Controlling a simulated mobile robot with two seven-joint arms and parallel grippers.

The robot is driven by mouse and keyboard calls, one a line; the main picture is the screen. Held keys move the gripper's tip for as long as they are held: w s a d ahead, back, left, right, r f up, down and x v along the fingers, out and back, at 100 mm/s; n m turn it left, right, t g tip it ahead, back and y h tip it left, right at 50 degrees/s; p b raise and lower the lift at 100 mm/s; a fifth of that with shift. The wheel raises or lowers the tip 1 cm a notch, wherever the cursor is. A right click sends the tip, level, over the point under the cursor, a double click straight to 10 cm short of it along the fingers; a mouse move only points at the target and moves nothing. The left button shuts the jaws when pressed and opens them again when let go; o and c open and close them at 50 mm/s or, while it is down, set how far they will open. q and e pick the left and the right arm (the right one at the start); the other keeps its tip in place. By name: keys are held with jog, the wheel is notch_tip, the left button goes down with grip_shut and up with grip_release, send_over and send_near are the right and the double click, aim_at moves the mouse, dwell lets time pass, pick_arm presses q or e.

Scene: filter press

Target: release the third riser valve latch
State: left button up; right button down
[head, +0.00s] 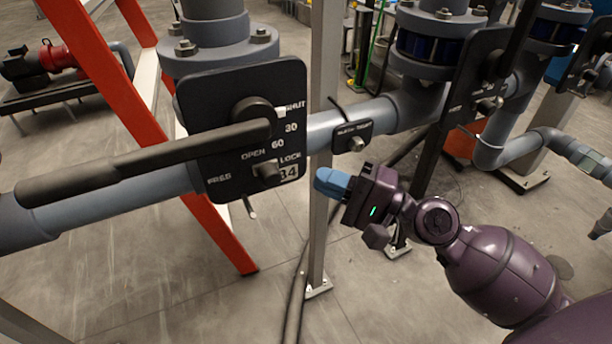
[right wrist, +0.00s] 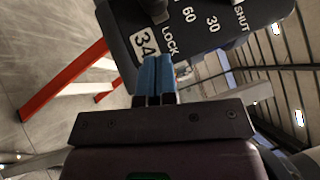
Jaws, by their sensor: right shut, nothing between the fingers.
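The nearest valve's black plate (head: 225,155) carries the marks SHUT, 30, 60, OPEN, LOCK and FREE and a "34" label. Its long dark lever (head: 140,160) points left along the pipe. A small dark latch knob (head: 267,173) sits low on the plate by LOCK. The knob (right wrist: 153,8) also shows at the top of the right wrist view, just beyond my fingertips. My right gripper (head: 328,183) has blue fingers, shut and empty, right of the plate and apart from the knob in the head view. My left gripper is out of view.
A grey pipe (head: 385,115) runs behind the plate, with a small black tag (head: 352,136) on it. A grey post (head: 322,230) stands just behind my fingers. More valves (head: 465,90) stand to the right. A red frame (head: 225,235) stands behind.

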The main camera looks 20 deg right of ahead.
aim_at(272, 187)
jog(key=a, duration=0.1)
jog(key=a+r+p, duration=0.1)
jog(key=a+p, duration=0.1)
jog(key=shift+w+a+r, duration=0.15)
jog(key=shift+a+r, duration=0.1)
jog(key=shift+a+r+p, duration=0.15)
jog(key=shift+a+p, duration=1.2)
jog(key=shift+a, duration=0.8)
jog(key=shift+f, duration=0.3)
